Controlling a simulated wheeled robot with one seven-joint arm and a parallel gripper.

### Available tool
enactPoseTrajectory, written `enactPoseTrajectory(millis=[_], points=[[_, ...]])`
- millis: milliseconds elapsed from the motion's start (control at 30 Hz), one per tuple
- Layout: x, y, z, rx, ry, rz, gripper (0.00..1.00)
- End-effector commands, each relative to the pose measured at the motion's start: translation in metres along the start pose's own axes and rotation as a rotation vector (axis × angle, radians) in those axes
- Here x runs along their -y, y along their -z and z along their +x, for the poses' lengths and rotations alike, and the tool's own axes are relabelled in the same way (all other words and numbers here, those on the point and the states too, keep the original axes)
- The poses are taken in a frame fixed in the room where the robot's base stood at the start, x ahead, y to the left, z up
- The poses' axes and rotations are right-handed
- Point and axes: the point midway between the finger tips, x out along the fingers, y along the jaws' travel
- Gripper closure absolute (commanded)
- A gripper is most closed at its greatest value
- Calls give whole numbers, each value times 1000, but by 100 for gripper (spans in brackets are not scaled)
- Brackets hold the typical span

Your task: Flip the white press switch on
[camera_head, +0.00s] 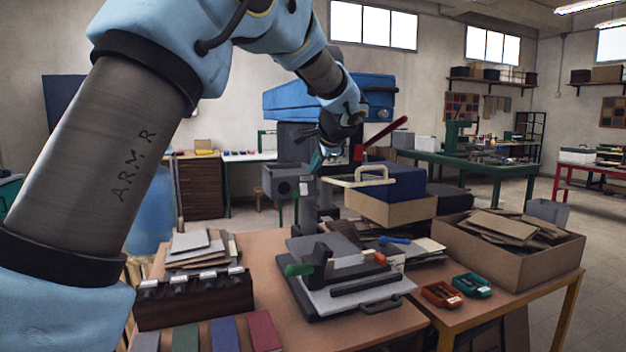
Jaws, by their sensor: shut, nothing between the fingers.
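The press has a blue top (285,101), a dark body and a red-handled lever (388,131). A grey box (280,181) is on its left side, with a small pale plate (306,187) at its right edge. I cannot tell whether this plate is the white switch, or how it is set. My arm reaches in from the left, and my gripper (316,162) points down in front of the press, just above and right of the grey box. Its fingers are small here and look shut and empty. I cannot tell whether they touch anything.
On the near table (253,246) are a dark clamp fixture (345,275), a slotted dark block (195,298) and colour swatches. A cardboard box (510,262) of boards stands right. A blue box (391,181) on a carton sits close right of the press.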

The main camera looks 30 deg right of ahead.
Motion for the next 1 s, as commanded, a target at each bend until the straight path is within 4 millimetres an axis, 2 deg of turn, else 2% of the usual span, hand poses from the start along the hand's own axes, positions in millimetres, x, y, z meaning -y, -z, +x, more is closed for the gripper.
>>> enactPoseTrajectory(millis=[200,400,1000], points=[[12,0,-32,-3,1,-1,100],[20,0,-50,-1,0,0,100],[21,-1,-53,1,-2,-1,100]])
